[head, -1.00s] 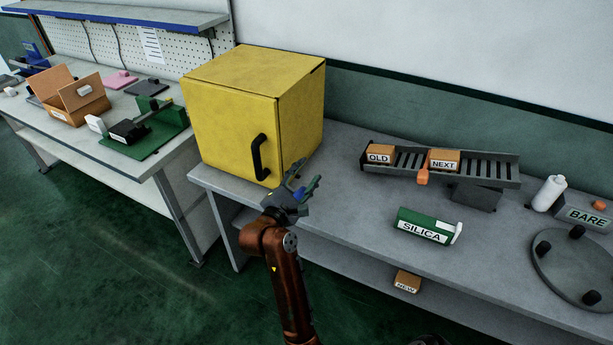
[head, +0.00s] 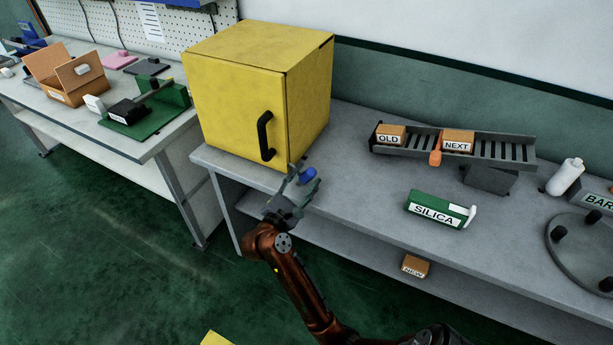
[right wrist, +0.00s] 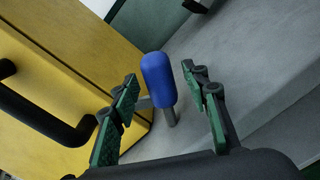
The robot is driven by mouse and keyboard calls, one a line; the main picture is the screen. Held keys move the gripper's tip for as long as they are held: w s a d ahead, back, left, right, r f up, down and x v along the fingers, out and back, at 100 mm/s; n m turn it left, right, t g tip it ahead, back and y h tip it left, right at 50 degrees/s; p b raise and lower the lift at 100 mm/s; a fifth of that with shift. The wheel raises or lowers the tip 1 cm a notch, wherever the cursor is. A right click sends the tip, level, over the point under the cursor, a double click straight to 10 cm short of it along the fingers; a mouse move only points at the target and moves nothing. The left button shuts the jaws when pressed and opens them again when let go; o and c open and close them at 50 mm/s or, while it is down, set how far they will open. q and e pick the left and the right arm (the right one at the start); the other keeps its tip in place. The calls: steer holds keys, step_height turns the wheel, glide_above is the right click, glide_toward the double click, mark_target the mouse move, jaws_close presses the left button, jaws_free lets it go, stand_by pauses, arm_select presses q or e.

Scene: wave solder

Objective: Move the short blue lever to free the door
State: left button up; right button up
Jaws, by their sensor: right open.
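The short blue lever (head: 307,174) stands on the grey bench just right of the yellow cabinet's front corner. In the right wrist view its blue knob (right wrist: 158,80) sits on a grey stem between my open fingers, with a gap on each side. My right gripper (head: 302,177) is open around the lever knob; in the right wrist view its green-padded fingers (right wrist: 163,105) show on both sides. The yellow door (head: 235,110) with its black handle (head: 265,136) is shut. My left gripper is not in view.
On the bench to the right are a slotted chute (head: 500,152) with OLD and NEXT boxes, a green SILICA pack (head: 438,208), a white bottle (head: 566,176) and a round grey plate (head: 590,255). A NEW box (head: 415,266) lies on the lower shelf.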

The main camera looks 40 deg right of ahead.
steer(key=shift+w+d, duration=0.25)
steer(key=shift+d, duration=0.45)
steer(key=shift+c, duration=0.4)
jaws_close()
